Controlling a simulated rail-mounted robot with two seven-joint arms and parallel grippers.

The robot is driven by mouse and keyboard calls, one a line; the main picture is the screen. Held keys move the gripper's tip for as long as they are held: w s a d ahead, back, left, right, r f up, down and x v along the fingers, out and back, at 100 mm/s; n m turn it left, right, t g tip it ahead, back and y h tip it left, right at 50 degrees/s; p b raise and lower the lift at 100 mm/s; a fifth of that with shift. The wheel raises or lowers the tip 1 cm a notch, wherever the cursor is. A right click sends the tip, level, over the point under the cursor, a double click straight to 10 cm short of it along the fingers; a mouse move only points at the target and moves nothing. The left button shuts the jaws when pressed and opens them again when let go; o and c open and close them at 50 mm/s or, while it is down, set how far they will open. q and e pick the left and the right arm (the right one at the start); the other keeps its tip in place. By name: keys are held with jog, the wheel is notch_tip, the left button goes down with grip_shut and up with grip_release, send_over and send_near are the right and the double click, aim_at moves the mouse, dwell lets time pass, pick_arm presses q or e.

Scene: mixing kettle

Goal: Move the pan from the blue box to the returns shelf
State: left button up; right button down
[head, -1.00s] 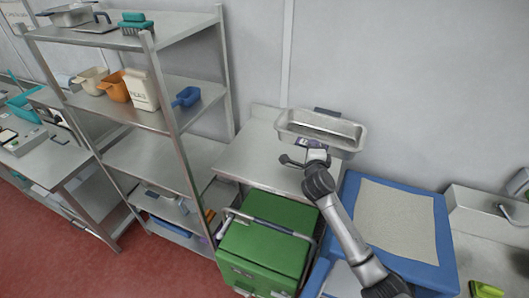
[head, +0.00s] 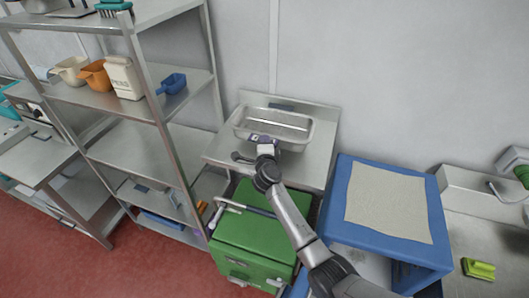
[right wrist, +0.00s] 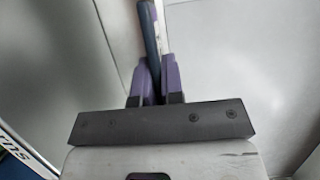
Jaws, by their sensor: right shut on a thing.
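The pan (head: 295,137) is a shallow rectangular grey metal tray. It is level, over the steel shelf (head: 310,170) that stands against the wall behind the green box. I cannot tell whether its base touches that shelf. My right gripper (head: 263,142) is shut on the pan's near rim, toward its left end. In the right wrist view the purple fingers (right wrist: 153,82) close on a thin dark edge. The blue box (head: 340,232) is to the right, with a beige sheet on its top.
The green box (head: 250,235) with a bar handle stands in front of the steel shelf. A tall rack (head: 175,150) with scoops is close on the left. A steel counter with a yellow-green brush (head: 479,269) is at the right.

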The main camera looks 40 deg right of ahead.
jog(key=shift+f+b, duration=0.75)
jog(key=shift+f, duration=1.3)
jog(key=c, duration=1.2)
grip_release()
jog(key=shift+f, duration=0.1)
jog(key=shift+c, duration=0.2)
jog(key=shift+s+a, duration=0.15)
jog(key=p+v, duration=0.1)
jog(key=v, duration=1)
jog(key=shift+s, duration=0.25)
